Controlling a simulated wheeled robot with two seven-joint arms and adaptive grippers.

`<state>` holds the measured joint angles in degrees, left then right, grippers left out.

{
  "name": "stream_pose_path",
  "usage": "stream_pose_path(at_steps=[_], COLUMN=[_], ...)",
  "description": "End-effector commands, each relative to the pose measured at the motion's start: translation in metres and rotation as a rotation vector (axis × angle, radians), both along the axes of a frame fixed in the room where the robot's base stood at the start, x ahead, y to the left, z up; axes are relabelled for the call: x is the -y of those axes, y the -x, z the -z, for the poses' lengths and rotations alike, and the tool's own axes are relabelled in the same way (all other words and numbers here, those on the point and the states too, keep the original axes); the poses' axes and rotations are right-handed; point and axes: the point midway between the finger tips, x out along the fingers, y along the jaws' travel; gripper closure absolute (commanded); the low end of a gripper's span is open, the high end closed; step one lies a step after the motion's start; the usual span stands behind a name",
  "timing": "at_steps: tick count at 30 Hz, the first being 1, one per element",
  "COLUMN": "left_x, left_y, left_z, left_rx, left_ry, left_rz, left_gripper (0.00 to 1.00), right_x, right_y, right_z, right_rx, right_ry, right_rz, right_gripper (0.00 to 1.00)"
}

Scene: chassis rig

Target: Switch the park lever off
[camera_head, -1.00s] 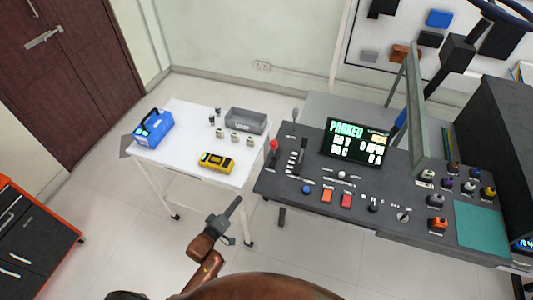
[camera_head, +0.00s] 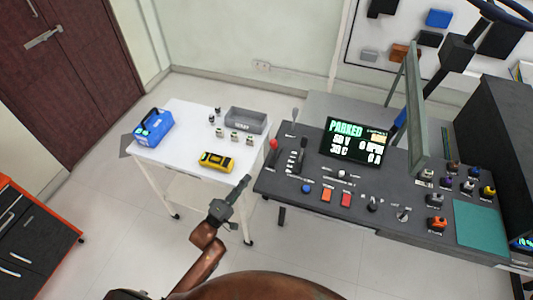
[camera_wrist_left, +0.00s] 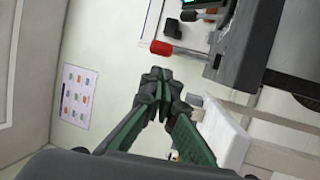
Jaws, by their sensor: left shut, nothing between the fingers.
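The dark console (camera_head: 330,215) carries a lever with a red knob (camera_head: 273,144) at its left edge. The red knob also shows in the left wrist view (camera_wrist_left: 161,47), beyond the fingertips. A thin grey lever (camera_head: 295,115) stands near the back left corner. I cannot read which is labelled park. The display (camera_head: 355,141) reads PARKED. My left gripper (camera_head: 247,180) is shut and empty, left of the console's front left corner and apart from the levers. It also shows shut in the left wrist view (camera_wrist_left: 155,76). My right gripper is not in view.
A white table (camera_head: 180,120) stands left of the console, with a blue box (camera_head: 153,128), a yellow meter (camera_head: 216,161) and a grey bin (camera_head: 246,120). A black slider lever (camera_head: 301,155) and several buttons lie near the red knob.

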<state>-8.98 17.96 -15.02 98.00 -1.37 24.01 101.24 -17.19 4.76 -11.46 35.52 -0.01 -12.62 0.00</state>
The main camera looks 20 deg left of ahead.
Motion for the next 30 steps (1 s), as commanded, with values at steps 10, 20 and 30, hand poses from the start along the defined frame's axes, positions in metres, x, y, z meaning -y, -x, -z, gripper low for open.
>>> stream_pose_path(at_steps=[10,20,30], left_x=[0.009,0.033,0.046], left_y=[-0.025,-0.086,-0.123], left_z=[-0.008,-0.025,-0.035], left_rx=[0.003,0.003,-0.001], left_ry=[0.0,-0.001,-0.002], left_rz=[-0.001,-0.001,-0.002], left_gripper=[1.0,1.0,1.0], right_x=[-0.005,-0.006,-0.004], right_y=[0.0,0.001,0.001], right_z=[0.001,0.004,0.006], right_rx=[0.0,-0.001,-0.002], right_ry=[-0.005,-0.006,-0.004], right_rz=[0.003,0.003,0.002], right_gripper=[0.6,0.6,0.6])
